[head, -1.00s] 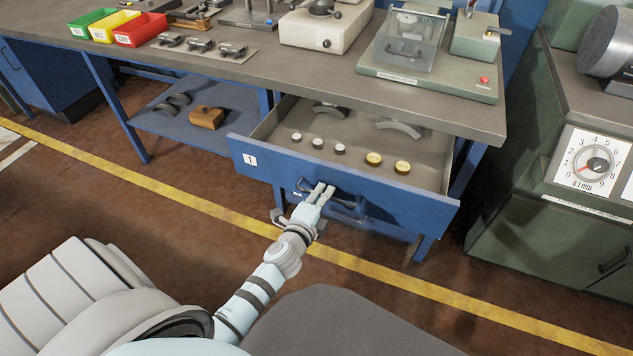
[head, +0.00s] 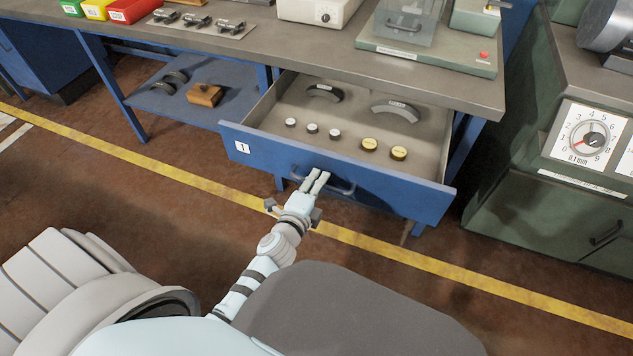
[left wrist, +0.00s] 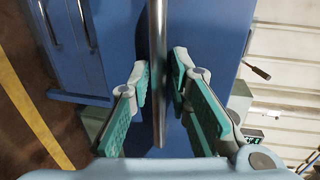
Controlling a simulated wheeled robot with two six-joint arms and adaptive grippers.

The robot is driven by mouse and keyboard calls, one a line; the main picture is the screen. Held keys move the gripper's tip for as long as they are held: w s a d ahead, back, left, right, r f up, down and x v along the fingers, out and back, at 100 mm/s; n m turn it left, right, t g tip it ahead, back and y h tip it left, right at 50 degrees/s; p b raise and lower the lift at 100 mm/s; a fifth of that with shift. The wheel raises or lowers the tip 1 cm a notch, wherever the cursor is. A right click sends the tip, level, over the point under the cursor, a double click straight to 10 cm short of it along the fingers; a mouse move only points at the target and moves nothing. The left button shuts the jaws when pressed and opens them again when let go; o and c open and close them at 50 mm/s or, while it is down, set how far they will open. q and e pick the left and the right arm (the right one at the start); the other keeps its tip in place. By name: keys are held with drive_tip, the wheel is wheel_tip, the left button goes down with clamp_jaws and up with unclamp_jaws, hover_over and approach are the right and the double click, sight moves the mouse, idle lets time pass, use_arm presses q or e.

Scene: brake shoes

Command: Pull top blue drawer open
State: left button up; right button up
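The top blue drawer (head: 400,192), labelled 1, stands well open under the workbench. My left gripper (head: 315,178) is at its bar handle (head: 341,188), in front of the drawer front. In the left wrist view the metal handle bar (left wrist: 158,40) runs between the two green-padded fingers of the left gripper (left wrist: 161,75). My right gripper is not in view.
The drawer holds curved brake shoes (head: 396,111), small white-topped pieces (head: 312,128) and yellow-topped pieces (head: 399,153). The workbench (head: 300,56) overhangs it. A green machine (head: 540,215) stands to the right. The floor in front is clear, with a yellow line (head: 420,262).

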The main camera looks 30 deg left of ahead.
use_arm(q)
drive_tip(key=v, duration=1.2)
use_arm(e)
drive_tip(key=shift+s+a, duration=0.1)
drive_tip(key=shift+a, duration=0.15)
